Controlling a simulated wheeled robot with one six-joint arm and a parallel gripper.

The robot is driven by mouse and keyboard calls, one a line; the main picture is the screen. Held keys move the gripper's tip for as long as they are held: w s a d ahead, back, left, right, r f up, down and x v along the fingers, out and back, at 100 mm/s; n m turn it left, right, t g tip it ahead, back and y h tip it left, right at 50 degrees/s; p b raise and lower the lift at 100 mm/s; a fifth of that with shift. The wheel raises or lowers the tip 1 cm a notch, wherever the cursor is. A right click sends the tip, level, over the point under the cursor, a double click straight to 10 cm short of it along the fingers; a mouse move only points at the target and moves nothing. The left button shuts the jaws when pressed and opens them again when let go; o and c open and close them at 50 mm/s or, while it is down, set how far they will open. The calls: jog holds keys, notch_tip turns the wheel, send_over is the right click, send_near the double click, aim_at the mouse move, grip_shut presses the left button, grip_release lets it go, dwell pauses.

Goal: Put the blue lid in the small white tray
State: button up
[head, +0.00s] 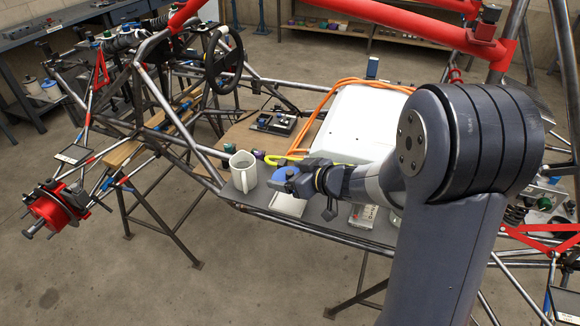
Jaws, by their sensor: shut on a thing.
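My gripper (284,183) is shut on the blue lid (283,173), which shows as a blue disc at the jaws. The small white tray (287,205) lies on the dark panel (253,205) just below the gripper. The lid appears to be above the tray and apart from it, though the exact height is hard to tell. My gripper covers part of the tray's far side.
A white mug (243,172) stands just left of the tray. A large white panel (360,122) with an orange hose (318,112) lies behind. Chassis tubes surround the work area.

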aim_at(291, 201)
jog(key=shift+s+f+b, duration=0.1)
jog(key=shift+f+b, duration=2.7)
jog(key=shift+b, duration=0.3)
jog(key=shift+p, duration=0.65)
jog(key=shift+f+b, duration=0.35)
jog(key=shift+f, duration=0.2)
jog(key=shift+c, duration=0.2)
jog(key=o, duration=0.8)
jog(key=shift+r, duration=0.1)
